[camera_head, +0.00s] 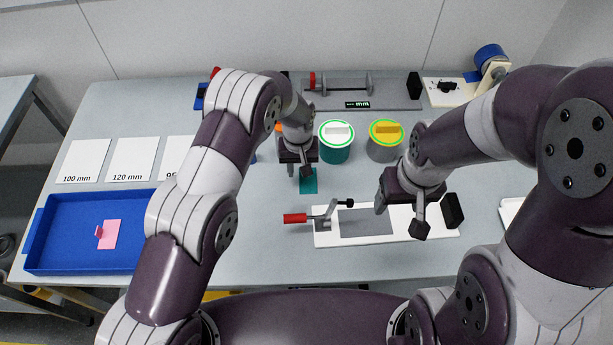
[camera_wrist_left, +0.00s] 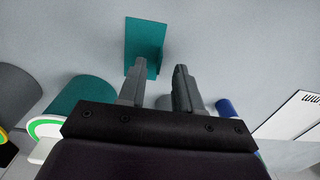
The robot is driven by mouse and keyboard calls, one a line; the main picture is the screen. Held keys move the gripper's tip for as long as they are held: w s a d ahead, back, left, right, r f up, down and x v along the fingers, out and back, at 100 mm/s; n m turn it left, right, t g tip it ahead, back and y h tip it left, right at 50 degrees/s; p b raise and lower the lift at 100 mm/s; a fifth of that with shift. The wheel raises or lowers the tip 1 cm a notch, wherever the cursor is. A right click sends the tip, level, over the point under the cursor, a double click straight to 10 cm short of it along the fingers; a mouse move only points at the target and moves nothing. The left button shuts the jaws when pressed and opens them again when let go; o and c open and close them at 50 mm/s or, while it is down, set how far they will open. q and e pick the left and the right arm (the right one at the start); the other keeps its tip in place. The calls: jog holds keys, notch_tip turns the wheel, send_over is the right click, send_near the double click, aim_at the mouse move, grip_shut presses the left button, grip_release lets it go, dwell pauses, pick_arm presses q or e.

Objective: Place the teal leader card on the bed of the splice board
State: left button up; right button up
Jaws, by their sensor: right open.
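The teal leader card (camera_head: 308,185) lies on the table behind the splice board, partly hidden by my left gripper (camera_head: 298,172). In the left wrist view the teal card (camera_wrist_left: 144,36) is flat, with a darker upright tab near the fingertips. My left gripper (camera_wrist_left: 160,68) is open there, its fingers apart at the card's near edge. The white splice board (camera_head: 325,239) has a grey bed (camera_head: 365,228), a red-handled lever at its left and a black block at its right. No card shows on the bed. My right gripper (camera_head: 400,215) is open above the board's right part.
A teal tub (camera_head: 336,153) and a grey tub with a yellow lid (camera_head: 384,150) stand close behind. A blue tray (camera_head: 60,258) holding a pink card (camera_head: 110,234) and white labelled sheets (camera_head: 84,160) are at left. A grey measuring fixture (camera_head: 390,92) is at the back.

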pick_arm(q)
notch_tip(320, 180, down, 3)
jog(key=shift+r, duration=0.2)
grip_shut()
